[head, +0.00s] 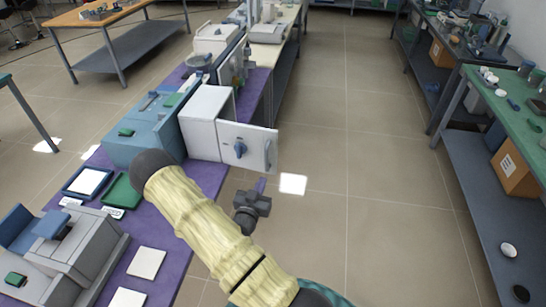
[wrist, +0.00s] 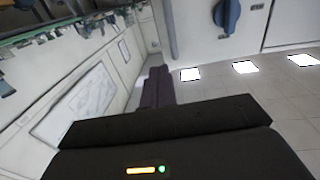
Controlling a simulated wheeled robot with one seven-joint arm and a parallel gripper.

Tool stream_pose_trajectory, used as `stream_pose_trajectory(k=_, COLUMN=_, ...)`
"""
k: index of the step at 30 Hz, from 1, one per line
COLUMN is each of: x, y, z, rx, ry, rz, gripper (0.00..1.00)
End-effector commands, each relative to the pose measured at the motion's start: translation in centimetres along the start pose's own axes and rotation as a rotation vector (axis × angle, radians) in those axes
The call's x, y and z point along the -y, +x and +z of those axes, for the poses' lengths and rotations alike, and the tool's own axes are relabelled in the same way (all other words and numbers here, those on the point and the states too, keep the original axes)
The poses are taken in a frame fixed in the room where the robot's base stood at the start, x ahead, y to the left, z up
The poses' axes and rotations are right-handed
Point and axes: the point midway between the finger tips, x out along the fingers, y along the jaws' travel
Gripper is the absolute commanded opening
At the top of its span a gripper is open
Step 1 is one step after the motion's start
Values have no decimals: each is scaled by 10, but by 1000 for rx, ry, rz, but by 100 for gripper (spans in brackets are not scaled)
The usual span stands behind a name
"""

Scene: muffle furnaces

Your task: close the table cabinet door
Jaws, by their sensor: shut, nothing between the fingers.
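The table cabinet is a small white box (head: 206,112) on the purple-topped table in the head view. Its white door (head: 258,139) stands open, swung out to the right past the table edge, with a blue knob (head: 240,149) on the face towards me. My gripper (head: 261,185) is below and in front of the door, apart from it, over the floor beside the table. In the wrist view, the dark fingers (wrist: 158,87) are together and empty. The blue knob (wrist: 227,15) and part of the white door (wrist: 194,32) show at the top right there.
A blue device (head: 150,132) stands left of the cabinet, close to my arm. Trays, white tiles and a grey machine (head: 62,255) occupy the nearer purple table (head: 205,178). The tiled floor (head: 340,200) to the right is open up to the shelves and benches.

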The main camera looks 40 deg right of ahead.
Motion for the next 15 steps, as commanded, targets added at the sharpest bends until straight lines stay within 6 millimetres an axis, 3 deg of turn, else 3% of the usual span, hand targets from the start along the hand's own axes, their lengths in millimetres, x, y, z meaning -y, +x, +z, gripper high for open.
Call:
stream_pose_trajectory(k=5, x=-1, y=15, z=-2, rx=0, ry=0, rz=2, gripper=0)
stream_pose_trajectory(k=15, x=-1, y=72, z=-2, rx=1, ry=0, rz=2, gripper=0)
